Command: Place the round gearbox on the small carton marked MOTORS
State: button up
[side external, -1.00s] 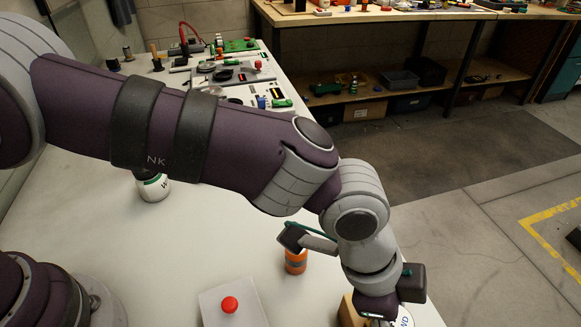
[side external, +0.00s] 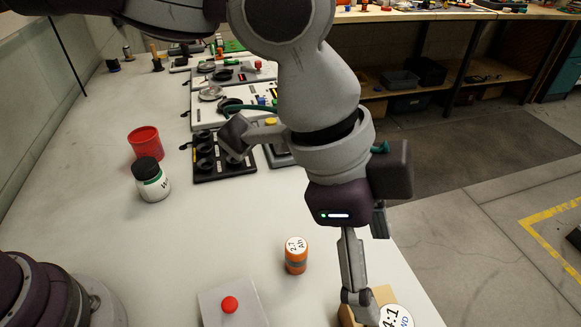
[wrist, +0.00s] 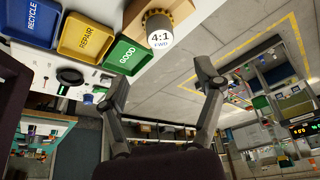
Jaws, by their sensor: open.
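The round gearbox (side external: 396,317) has a white top marked 4:1 FWD; in the wrist view its ribbed brass-dark side (wrist: 158,19) also shows. It appears upright, overlapping a plain tan carton (side external: 384,294). The carton also shows in the wrist view (wrist: 185,10). I cannot tell for certain whether the gearbox rests on it. No MOTORS marking is legible. My gripper (side external: 362,296) is open above and beside the carton and gearbox. In the wrist view my gripper (wrist: 164,72) has its fingers spread, with nothing between them and the gearbox beyond the tips.
An orange cylinder (side external: 296,256) and a red button on a pale box (side external: 230,305) stand left of the carton. A white jar (side external: 152,182) and red cup (side external: 145,144) are farther back. The table's right edge is close. Coloured bins, including GOOD (wrist: 128,55), show in the wrist view.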

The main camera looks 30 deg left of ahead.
jog(key=w+a+r+n+t+y, duration=0.1)
jog(key=w+a+r+n, duration=0.2)
jog(key=a, duration=0.5)
jog(key=a+r+n+t+y, duration=0.15)
jog(key=a+n, duration=0.25)
jog(key=a, duration=0.4)
jog(key=s+a+n+t+y, duration=0.1)
jog(key=s+a+n, duration=0.2)
jog(key=a, duration=0.4)
jog(key=s+a+f+n+t+y, duration=0.1)
jog(key=s+a+n, duration=0.2)
jog(key=a+n, duration=0.3)
jog(key=shift+s+a+f, duration=0.15)
jog(key=shift+s+a, duration=0.05)
jog(key=shift+a, duration=0.5)
